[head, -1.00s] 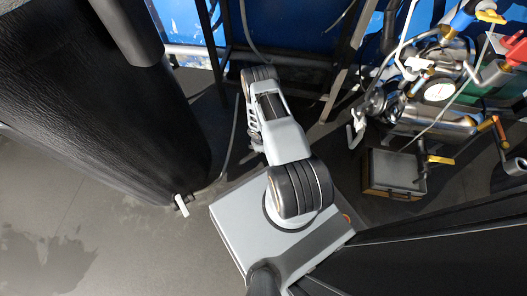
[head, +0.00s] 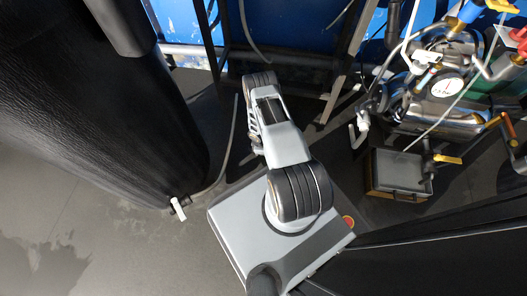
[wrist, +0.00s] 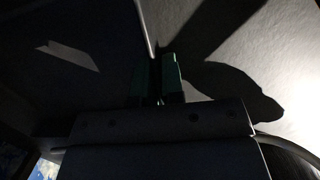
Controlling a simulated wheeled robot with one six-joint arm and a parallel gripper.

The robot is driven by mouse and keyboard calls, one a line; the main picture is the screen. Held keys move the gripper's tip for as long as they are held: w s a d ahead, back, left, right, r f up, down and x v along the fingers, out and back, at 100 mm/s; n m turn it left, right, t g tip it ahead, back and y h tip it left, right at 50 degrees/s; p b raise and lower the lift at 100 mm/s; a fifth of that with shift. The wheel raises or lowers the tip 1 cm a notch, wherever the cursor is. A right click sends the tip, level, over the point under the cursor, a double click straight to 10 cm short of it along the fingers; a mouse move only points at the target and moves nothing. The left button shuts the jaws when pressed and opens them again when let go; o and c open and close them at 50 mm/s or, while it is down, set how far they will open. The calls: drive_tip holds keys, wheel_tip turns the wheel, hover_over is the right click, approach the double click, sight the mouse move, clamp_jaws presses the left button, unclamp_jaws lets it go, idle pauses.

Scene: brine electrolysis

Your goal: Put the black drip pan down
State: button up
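In the wrist view, the two green fingers of my gripper (wrist: 157,78) stand close together at the picture's middle. A thin pale edge runs up from between them. It looks like the rim of the black drip pan (wrist: 100,28), whose dark surface fills the upper left, with a light patch on it. My gripper appears shut on this rim, though deep shadow hides the contact. The pan's full outline and its height above the floor cannot be told.
In the head view, a large black cylinder (head: 100,110) with a white-handled valve (head: 178,208) stands left. A grey-topped box (head: 400,172) sits right, below metal piping with a gauge (head: 447,87). A dark frame stands behind. Grey floor (head: 110,240) is clear at lower left.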

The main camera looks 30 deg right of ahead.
drive_tip(key=o, duration=0.4)
drive_tip(key=shift+c, duration=0.2)
drive_tip(key=w+a+r+m+t+p, duration=0.1)
drive_tip(key=w+r+m+p, duration=0.1)
drive_tip(key=r, duration=1.2)
drive_tip(key=w+a+r+m+h+p, duration=0.1)
drive_tip(key=w+a+r+p, duration=0.1)
drive_tip(key=r, duration=1.1)
drive_tip(key=w+a+r+m+t+p, duration=0.1)
drive_tip(key=w+r+m+p, duration=0.1)
drive_tip(key=r, duration=1.2)
drive_tip(key=s+a+r+m+y, duration=0.1)
drive_tip(key=s+a+r+m, duration=0.1)
drive_tip(key=s+a+r, duration=0.3)
drive_tip(key=s+a+r+m+t+y, duration=0.1)
drive_tip(key=s+a+r, duration=0.3)
drive_tip(key=s+r, duration=0.6)
wheel_tip(320, 180, up, 4)
drive_tip(key=shift+s+a+r+m+t, duration=0.1)
drive_tip(key=shift+s+a+m+t, duration=0.1)
drive_tip(key=shift+a+m+t, duration=0.3)
drive_tip(key=shift+d, duration=0.1)
